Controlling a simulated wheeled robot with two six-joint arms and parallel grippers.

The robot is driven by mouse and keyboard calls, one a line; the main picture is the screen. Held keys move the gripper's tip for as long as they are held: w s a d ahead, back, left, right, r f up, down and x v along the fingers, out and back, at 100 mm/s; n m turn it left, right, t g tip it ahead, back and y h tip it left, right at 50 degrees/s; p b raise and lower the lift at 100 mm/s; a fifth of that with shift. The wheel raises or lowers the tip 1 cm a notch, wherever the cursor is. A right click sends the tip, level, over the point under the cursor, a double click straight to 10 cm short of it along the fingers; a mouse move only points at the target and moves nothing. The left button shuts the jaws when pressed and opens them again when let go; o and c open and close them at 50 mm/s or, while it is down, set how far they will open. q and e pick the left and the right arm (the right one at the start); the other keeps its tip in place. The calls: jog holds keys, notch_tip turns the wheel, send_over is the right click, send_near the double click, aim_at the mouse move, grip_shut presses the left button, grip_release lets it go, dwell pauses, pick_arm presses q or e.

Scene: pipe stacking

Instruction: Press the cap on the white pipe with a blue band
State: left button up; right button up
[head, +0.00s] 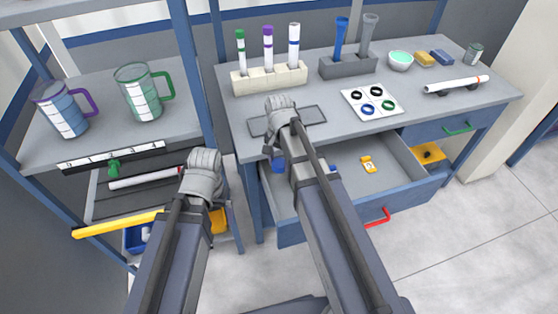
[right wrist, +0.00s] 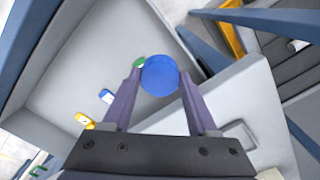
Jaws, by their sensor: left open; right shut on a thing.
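The white pipe with a blue band (head: 293,48) stands upright at the right end of the cream rack (head: 262,82) on the table; its top looks pale, with no blue cap on it. My right gripper (head: 275,152) is shut on a blue cap (right wrist: 160,76), held between its two fingers. In the head view the cap (head: 278,166) shows below my right wrist, above the open drawer. My left gripper (head: 204,175) is over the lower left shelf, away from the rack; its fingers are mostly hidden by its own wrist.
White pipes with green (head: 241,50) and purple (head: 267,44) bands share the rack. The open drawer (head: 291,231) holds small blue and yellow items (head: 368,164). A grey stand (head: 348,67), a ring card (head: 371,101) and a lying white pipe (head: 455,85) occupy the table. Two mugs stand at left.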

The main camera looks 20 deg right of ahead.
pick_arm(q)
notch_tip(320, 180, up, 9)
jog(key=p, duration=0.9)
jog(key=shift+r, duration=0.2)
